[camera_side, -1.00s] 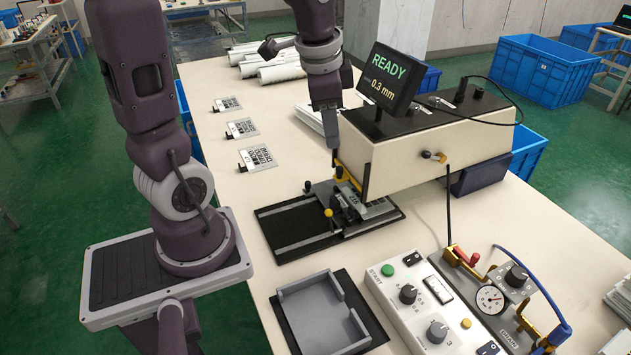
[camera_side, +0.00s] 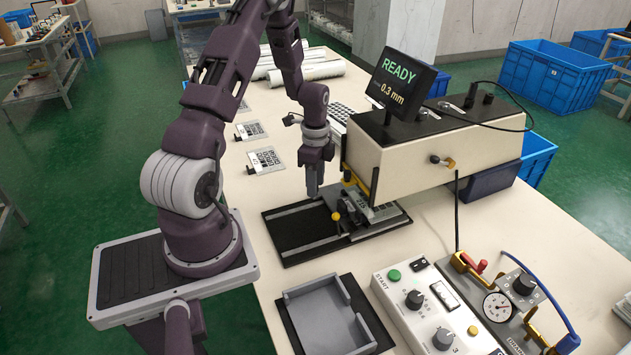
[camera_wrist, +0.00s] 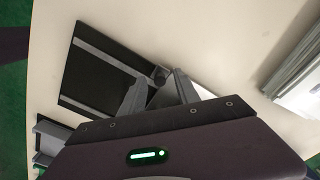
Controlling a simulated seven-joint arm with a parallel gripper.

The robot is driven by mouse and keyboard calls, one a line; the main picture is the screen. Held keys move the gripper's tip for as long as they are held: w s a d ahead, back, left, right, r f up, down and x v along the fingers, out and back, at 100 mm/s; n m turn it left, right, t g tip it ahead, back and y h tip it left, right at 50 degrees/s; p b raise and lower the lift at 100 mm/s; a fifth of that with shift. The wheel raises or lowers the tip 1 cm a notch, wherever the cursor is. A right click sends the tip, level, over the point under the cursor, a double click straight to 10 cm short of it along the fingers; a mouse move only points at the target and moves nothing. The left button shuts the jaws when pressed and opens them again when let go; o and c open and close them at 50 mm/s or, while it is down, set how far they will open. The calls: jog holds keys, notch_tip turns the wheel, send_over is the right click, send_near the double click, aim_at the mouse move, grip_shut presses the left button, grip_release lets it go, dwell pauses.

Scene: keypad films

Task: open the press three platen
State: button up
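The press (camera_side: 440,150) is a beige machine whose black display (camera_side: 400,82) reads "READY 0.3 mm". Beneath its front end sits a small metal fixture (camera_side: 366,216) with a lever and a yellow knob (camera_side: 336,216). I cannot tell exactly which part is the platen. The fixture stands on a dark base plate (camera_side: 292,234), which also shows in the wrist view (camera_wrist: 92,75). My gripper (camera_side: 313,192) points down just left of the fixture, above the plate's back edge. In the wrist view my gripper (camera_wrist: 160,78) has its fingers apart, with no held object visible.
A grey tray (camera_side: 325,315) and a control box (camera_side: 425,305) with a green button stand at the front. A gauge unit (camera_side: 500,300) is at the right. Labelled cards (camera_side: 265,160) and paper rolls (camera_side: 318,72) lie behind. The table left of the press is mostly clear.

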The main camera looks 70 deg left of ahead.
grip_shut()
dwell(1.4)
